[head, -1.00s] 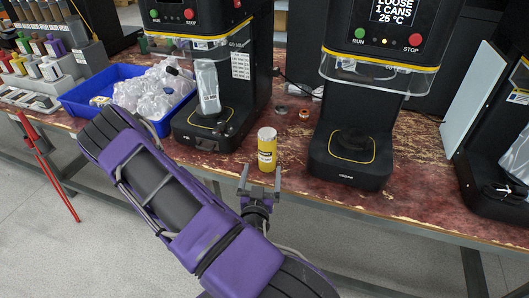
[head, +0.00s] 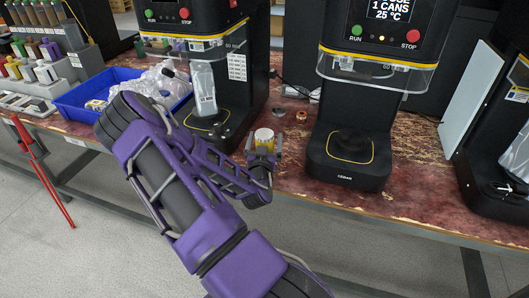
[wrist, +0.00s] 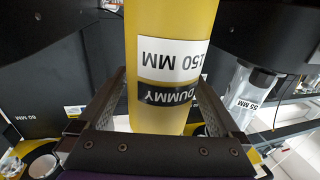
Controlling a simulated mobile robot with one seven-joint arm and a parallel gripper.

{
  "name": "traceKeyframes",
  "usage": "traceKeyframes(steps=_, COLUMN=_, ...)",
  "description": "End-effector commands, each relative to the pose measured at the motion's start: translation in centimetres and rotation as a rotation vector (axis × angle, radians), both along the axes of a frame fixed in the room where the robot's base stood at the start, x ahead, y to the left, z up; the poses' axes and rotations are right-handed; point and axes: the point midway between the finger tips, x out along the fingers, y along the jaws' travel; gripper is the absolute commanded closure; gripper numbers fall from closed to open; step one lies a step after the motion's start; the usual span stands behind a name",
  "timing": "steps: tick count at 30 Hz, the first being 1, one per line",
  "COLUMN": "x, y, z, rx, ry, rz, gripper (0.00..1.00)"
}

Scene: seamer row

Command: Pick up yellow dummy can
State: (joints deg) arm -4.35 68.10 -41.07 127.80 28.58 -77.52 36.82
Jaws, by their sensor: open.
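The yellow dummy can (head: 264,137) stands upright on the worn red bench, between two black seamer machines. Only its pale top and a strip of its side show in the head view. In the wrist view the yellow can (wrist: 168,65) fills the middle, with its "150 MM" and "DUMMY" labels upside down. My gripper (head: 263,155) is at the can from the front. Its jaws are open, with one finger on each side of the can (wrist: 160,112). I cannot tell whether either finger touches it.
The right seamer (head: 347,165) stands close to the can's right, and the left seamer (head: 212,125) to its left. A blue bin (head: 78,105) of clear bags is further left. Small rings (head: 302,115) lie behind the can.

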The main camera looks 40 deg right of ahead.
Motion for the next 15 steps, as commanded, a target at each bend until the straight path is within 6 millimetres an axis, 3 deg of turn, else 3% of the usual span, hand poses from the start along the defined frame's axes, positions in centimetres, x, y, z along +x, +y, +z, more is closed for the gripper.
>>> traceKeyframes(steps=10, x=0.56, y=-0.67, z=-0.01, rx=0.0, ry=0.0, rz=-0.001, gripper=0.02)
traceKeyframes(steps=15, x=0.54, y=-0.65, z=0.0, rx=0.0, ry=0.0, rz=-0.001, gripper=0.32)
